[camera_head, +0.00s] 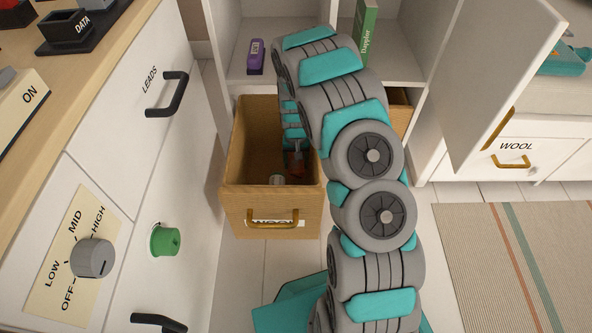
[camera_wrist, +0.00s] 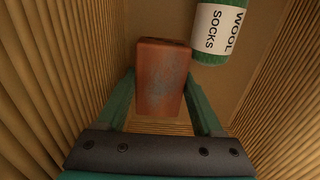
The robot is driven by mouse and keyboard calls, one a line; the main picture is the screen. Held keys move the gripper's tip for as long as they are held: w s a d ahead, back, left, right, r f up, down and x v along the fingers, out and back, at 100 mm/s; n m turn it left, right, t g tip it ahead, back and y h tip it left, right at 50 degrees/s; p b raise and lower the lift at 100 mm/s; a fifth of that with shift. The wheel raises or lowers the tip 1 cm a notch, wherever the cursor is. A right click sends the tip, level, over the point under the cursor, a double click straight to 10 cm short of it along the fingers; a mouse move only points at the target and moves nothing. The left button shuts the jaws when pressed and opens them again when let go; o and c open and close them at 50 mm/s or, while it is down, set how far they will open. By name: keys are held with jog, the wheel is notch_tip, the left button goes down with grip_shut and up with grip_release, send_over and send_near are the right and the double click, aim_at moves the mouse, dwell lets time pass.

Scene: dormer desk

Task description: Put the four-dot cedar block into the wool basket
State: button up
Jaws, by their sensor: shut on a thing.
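The wool basket (camera_head: 272,208) is a tan ribbed box with a brass handle and a partly covered WOOL label, standing on the floor before the white shelf unit. My gripper (camera_wrist: 160,105) is shut on a reddish-brown cedar block (camera_wrist: 161,75) with grey scuffs. In the wrist view the basket's ribbed walls (camera_wrist: 280,85) surround the block on both sides, with the basket floor below it. The block (camera_head: 295,161) also shows small inside the basket's opening in the head view. No dots can be made out on its visible face.
A green roll labelled WOOL SOCKS (camera_wrist: 218,33) lies in the basket beside the block. A purple item (camera_head: 255,57) and a green book (camera_head: 366,38) stand on the shelf. A striped rug (camera_head: 520,260) covers the floor there.

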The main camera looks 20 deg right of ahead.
aim_at(296, 169)
jog(key=shift+f, duration=2)
jog(key=shift+f, duration=0.15)
jog(key=o, duration=1.3)
notch_tip(296, 169, up, 12)
jog(key=shift+r+p, duration=0.1)
jog(key=shift+p, duration=0.35)
jog(key=shift+r, duration=0.1)
